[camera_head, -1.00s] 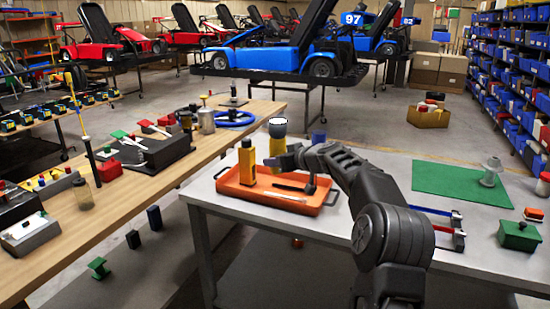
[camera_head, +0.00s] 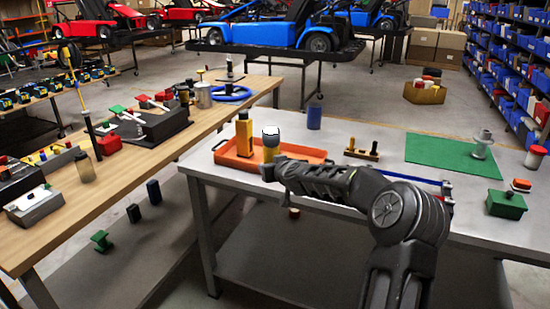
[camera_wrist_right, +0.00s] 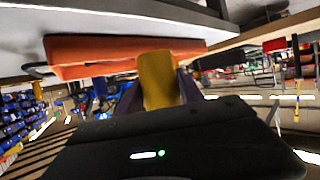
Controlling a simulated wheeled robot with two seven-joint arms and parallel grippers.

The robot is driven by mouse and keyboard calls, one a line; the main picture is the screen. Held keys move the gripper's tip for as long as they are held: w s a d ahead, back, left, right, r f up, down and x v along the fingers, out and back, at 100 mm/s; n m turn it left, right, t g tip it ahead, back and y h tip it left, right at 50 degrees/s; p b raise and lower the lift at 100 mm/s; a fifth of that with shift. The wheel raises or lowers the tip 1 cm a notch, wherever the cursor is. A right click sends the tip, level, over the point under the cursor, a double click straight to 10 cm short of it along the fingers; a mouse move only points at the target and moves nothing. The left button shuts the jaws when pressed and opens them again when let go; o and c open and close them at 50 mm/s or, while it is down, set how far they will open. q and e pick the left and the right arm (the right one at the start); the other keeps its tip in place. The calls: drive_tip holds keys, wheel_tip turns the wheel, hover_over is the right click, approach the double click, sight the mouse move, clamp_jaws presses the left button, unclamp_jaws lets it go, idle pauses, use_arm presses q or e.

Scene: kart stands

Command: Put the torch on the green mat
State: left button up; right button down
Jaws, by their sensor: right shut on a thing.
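The torch, yellow with a dark, wide head and a pale lens (camera_head: 270,131), stands roughly upright in my right gripper (camera_head: 268,171) at the near side of the orange tray. Its yellow body also shows between the fingers in the right wrist view (camera_wrist_right: 158,80), where the picture looks upside down. My right gripper is shut on it; its fingertips are partly hidden. The green mat (camera_head: 440,152) lies to the right on the grey table, apart from the torch, with a grey spool-shaped part (camera_head: 482,144) at its right end. My left gripper is not in view.
The orange tray (camera_head: 225,157) holds a yellow bottle (camera_head: 244,135); my arm hides part of it. A blue cylinder (camera_head: 314,118) stands behind it, and a yellow peg block (camera_head: 361,151) lies between tray and mat. A green box (camera_head: 506,204) sits near right. The mat's left and middle are clear.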

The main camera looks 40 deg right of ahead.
drive_tip(key=s+a+f+n+y, duration=0.1)
drive_tip(key=s+a+f, duration=0.1)
drive_tip(key=a, duration=1)
drive_tip(key=s+a+f+n+y, duration=0.1)
drive_tip(key=s+a+f+y, duration=0.1)
drive_tip(key=a, duration=1.1)
drive_tip(key=s+a+f+n+t+y, duration=0.1)
drive_tip(key=s+a+f+n, duration=0.1)
drive_tip(key=a, duration=1)
drive_tip(key=shift+s+a+f+y, duration=0.3)
drive_tip(key=shift+s+f+y, duration=0.15)
drive_tip(key=shift+f, duration=0.5)
